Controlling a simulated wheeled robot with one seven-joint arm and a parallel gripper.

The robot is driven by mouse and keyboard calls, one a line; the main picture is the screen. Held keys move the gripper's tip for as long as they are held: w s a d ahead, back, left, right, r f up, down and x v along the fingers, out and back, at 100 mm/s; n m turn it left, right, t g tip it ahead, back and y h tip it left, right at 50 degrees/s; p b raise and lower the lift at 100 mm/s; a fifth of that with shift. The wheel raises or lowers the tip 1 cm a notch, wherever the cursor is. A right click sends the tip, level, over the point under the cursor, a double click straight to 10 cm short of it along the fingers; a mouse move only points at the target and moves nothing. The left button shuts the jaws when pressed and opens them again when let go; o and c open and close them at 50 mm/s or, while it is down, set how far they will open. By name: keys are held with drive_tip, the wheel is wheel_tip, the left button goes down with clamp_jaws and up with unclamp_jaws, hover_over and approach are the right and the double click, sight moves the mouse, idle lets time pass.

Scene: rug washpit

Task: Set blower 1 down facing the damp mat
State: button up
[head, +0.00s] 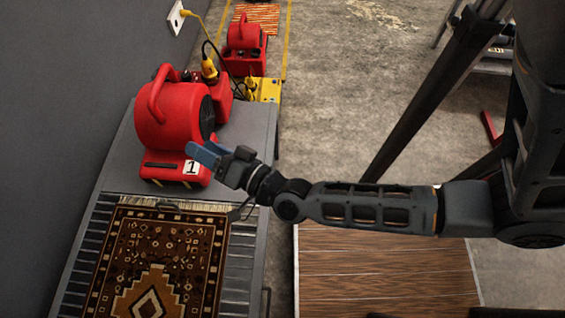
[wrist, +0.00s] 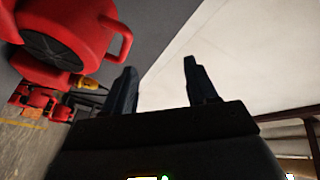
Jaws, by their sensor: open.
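Blower 1 (head: 168,118) is a red blower with a top handle and a white "1" label. It stands upright on the grey bench, just behind the patterned mat (head: 155,262), which lies on a slatted part of the bench. Whether the mat is damp I cannot tell. My gripper (head: 205,152) is at the blower's right side, in front of its dark round intake in the head view. In the wrist view my gripper (wrist: 162,85) is open with nothing between the fingers, and a red blower with its handle (wrist: 122,35) shows at upper left, apart from the fingers.
Another red blower (head: 245,47) stands on the floor behind, near an orange striped rug (head: 258,18). Yellow plugs and black cables (head: 209,68) run behind blower 1 to a wall socket (head: 177,17). A wooden board (head: 385,270) lies right of the bench. Concrete floor is open beyond.

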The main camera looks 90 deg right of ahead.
drive_tip(key=s+a+r+n+g+y, duration=0.1)
drive_tip(key=s+a+r+n+y, duration=0.8)
drive_tip(key=s+r+n, duration=0.4)
drive_tip(key=s+a+n, duration=0.1)
drive_tip(key=s+n, duration=0.1)
drive_tip(key=n, duration=0.1)
drive_tip(key=shift+s+a+r, duration=0.35)
drive_tip(key=shift+a, duration=0.05)
